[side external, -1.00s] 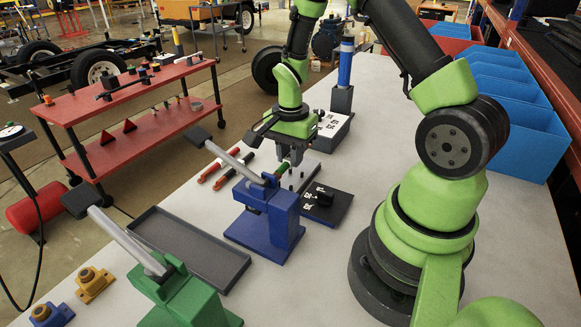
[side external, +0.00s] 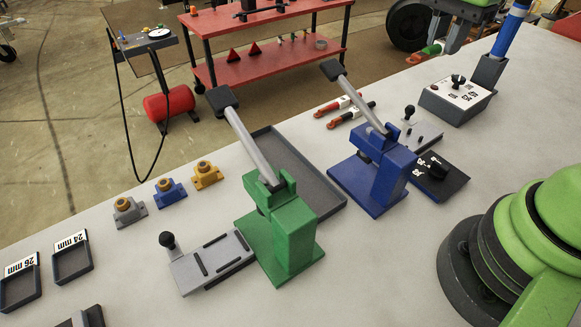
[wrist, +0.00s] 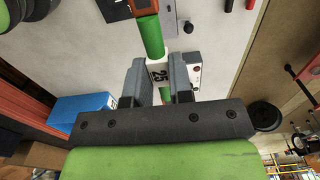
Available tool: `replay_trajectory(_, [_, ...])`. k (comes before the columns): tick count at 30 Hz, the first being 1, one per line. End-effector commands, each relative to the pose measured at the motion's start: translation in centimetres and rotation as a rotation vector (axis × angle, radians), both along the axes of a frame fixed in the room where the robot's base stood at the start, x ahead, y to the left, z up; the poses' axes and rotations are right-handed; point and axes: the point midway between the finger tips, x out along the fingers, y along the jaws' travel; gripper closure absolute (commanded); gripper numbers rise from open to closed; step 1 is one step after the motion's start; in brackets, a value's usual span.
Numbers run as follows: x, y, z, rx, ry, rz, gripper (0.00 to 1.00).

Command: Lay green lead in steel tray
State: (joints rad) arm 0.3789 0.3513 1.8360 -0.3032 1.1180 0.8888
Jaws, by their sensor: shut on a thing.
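The green lead (side external: 428,51) is in my gripper (side external: 446,44), at the upper right of the side view. In the wrist view, the green lead (wrist: 151,38) sticks out past my gripper (wrist: 160,75), with a white band marked "25" between the fingers and an orange-red end beyond. It is raised clear of the table.
Two slim tools (side external: 345,110) lie beyond the blue press. A grey switch box (side external: 455,98) stands near my gripper. Small bearing blocks (side external: 170,190) sit left of the tray.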

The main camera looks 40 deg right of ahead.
Motion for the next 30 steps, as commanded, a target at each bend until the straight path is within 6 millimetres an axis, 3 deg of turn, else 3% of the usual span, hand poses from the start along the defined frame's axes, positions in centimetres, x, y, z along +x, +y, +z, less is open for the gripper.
replay_trajectory(3, [0.0, 0.0, 1.7, -0.002, -0.006, 0.0, 1.0])
replay_trajectory(11, [3.5, 3.9, 1.5, -0.001, 0.001, 0.338, 1.0])
replay_trajectory(17, [6.6, 9.3, 1.6, -0.001, 0.002, 0.716, 1.0])
replay_trajectory(21, [8.2, 14.1, 1.5, 0.0, 0.002, 1.011, 1.0])
replay_trajectory(30, [9.1, 21.6, 1.4, 0.001, 0.001, 1.445, 1.0])
